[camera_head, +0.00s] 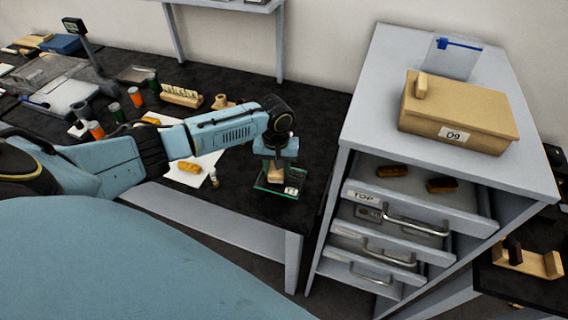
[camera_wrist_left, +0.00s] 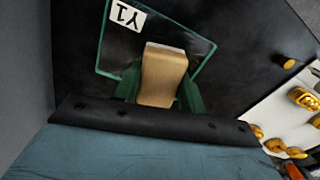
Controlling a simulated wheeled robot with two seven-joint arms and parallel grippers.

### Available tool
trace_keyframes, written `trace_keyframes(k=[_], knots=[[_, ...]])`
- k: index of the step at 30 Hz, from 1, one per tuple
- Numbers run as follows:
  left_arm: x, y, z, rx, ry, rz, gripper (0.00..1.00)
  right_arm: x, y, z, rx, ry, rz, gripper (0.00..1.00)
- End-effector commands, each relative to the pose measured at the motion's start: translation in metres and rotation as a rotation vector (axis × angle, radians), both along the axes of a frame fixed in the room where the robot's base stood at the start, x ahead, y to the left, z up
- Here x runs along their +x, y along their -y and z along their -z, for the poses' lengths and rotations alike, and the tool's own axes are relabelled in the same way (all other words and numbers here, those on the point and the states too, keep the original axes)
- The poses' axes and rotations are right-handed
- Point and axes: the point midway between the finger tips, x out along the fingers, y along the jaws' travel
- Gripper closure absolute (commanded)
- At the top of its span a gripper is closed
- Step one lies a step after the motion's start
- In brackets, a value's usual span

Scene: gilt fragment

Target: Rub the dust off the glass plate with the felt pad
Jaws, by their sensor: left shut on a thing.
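The glass plate (camera_head: 264,184), clear with green edges, lies on the dark table top near its right front corner. It also shows in the left wrist view (camera_wrist_left: 120,50) with a white label reading Y1. My left gripper (camera_head: 277,168) is over the plate, pointing down. It is shut on a pale wooden block (camera_wrist_left: 164,68), which appears to be the felt pad's handle. The felt underside is hidden, and I cannot tell whether it touches the glass. No dust can be made out on the plate. My right gripper is not in view.
A grey cabinet (camera_head: 366,85) stands to the right, its top drawer (camera_head: 415,212) open with brown pieces inside. A cardboard box (camera_head: 455,112) marked D9 is on top. White paper (camera_head: 206,162) with amber pieces, jars and a wooden rack (camera_head: 181,96) lie left of the plate.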

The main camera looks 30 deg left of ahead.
Motion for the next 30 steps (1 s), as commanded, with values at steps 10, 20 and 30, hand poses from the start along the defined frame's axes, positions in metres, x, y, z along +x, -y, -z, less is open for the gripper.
trace_keyframes(k=[10,20,30], knots=[[-0.006,-0.018,0.000,0.000,-0.001,-0.003,0.78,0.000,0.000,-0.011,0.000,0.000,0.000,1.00],[-0.011,-0.037,0.003,0.000,0.000,-0.001,0.78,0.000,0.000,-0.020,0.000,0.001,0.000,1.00],[-0.008,-0.022,0.004,-0.004,-0.003,0.002,0.78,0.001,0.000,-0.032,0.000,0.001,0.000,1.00]])
